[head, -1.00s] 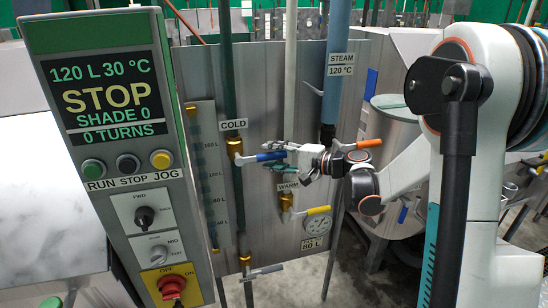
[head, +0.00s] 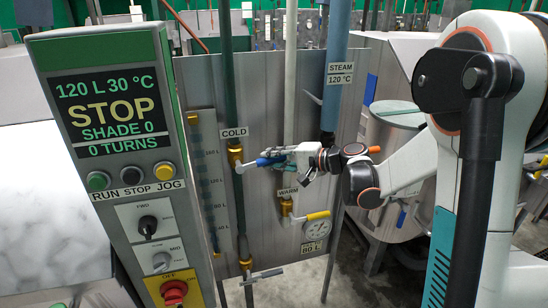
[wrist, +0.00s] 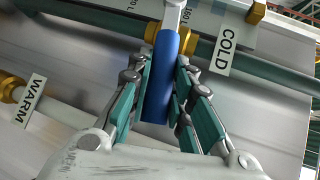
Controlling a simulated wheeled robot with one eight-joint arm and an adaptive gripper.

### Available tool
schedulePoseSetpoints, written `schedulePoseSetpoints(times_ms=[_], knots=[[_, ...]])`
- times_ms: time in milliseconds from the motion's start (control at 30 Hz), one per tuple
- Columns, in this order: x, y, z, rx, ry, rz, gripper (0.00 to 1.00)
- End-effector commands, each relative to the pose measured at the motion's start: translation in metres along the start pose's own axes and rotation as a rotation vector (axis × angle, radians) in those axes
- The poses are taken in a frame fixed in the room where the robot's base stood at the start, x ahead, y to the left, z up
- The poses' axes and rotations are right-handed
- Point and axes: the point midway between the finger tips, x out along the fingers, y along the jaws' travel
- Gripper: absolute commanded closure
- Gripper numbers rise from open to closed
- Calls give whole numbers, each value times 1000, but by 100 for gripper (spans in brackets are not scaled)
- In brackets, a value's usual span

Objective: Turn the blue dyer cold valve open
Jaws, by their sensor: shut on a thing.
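The cold valve is a brass body (head: 235,155) on the dark green pipe under the COLD label (head: 235,132). Its lever has a blue grip (head: 270,161) that points right and tilts slightly up in the head view. My gripper (head: 276,154) reaches in from the right and is shut on the blue grip. In the wrist view the blue grip (wrist: 162,85) lies lengthwise between the teal finger pads of my gripper (wrist: 160,92). The brass valve body (wrist: 152,32) shows just beyond the fingertips. My fingers hide part of the grip in the head view.
A blue steam pipe (head: 335,85) runs down behind my wrist. The control box (head: 122,150) stands at left, its display reading STOP.

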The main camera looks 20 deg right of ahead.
Motion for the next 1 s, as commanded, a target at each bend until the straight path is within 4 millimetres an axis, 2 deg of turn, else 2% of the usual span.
schedulePoseSetpoints(times_ms=[33,433,700,1000], knots=[[-2,-11,2,-29,6,29,100],[0,-47,14,-286,76,283,100],[5,-62,22,-424,117,421,100],[9,-69,29,-508,142,507,100]])
